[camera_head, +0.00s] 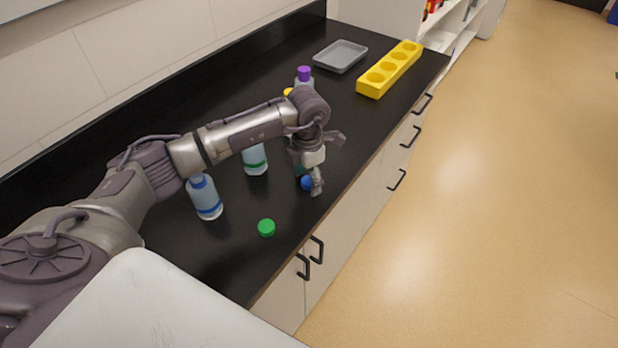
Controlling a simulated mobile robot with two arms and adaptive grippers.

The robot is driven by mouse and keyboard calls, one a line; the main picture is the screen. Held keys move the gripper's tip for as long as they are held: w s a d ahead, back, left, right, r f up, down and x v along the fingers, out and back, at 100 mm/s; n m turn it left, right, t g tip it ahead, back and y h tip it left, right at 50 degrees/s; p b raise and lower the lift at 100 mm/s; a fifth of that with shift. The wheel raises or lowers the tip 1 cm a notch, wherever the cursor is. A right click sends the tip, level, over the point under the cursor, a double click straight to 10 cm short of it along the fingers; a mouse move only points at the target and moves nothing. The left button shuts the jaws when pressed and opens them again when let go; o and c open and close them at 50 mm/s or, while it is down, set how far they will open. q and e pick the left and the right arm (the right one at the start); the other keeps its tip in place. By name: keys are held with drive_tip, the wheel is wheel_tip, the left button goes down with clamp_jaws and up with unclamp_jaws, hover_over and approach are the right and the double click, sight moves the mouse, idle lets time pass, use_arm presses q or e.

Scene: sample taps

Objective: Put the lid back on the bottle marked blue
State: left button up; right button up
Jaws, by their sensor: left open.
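The bottle marked blue (207,203), with a blue band, stands upright on the black counter at the left, beside my arm. A blue lid (306,184) lies on the counter to its right, partly hidden by my left gripper. My left gripper (322,168) is open and points down over the counter, with one finger right by the blue lid. I cannot tell whether that finger touches the lid. My right gripper is out of view.
A green-banded bottle (255,161) stands partly behind my arm. A green lid (266,228) lies near the front edge. A purple-capped bottle (304,75) and a yellow cap (288,92) show behind my arm. A grey tray (341,56) and yellow rack (371,89) stand farther back.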

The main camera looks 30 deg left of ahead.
use_arm(q)
drive_tip(key=shift+c, duration=0.3)
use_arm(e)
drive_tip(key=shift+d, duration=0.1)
use_arm(q)
drive_tip(key=c, duration=0.7)
drive_tip(key=shift+c, duration=0.2)
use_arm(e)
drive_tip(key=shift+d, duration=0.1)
use_arm(q)
drive_tip(key=shift+r, duration=0.4)
drive_tip(key=r, duration=0.1)
drive_tip(key=r+b, duration=0.1)
drive_tip(key=w+d+r+b, duration=0.1)
drive_tip(key=shift+r, duration=0.3)
drive_tip(key=w+d+r+b, duration=0.3)
drive_tip(key=w+d+r, duration=0.3)
drive_tip(key=w+d, duration=0.1)
drive_tip(key=shift+d+r, duration=0.25)
drive_tip(key=shift+d, duration=0.1)
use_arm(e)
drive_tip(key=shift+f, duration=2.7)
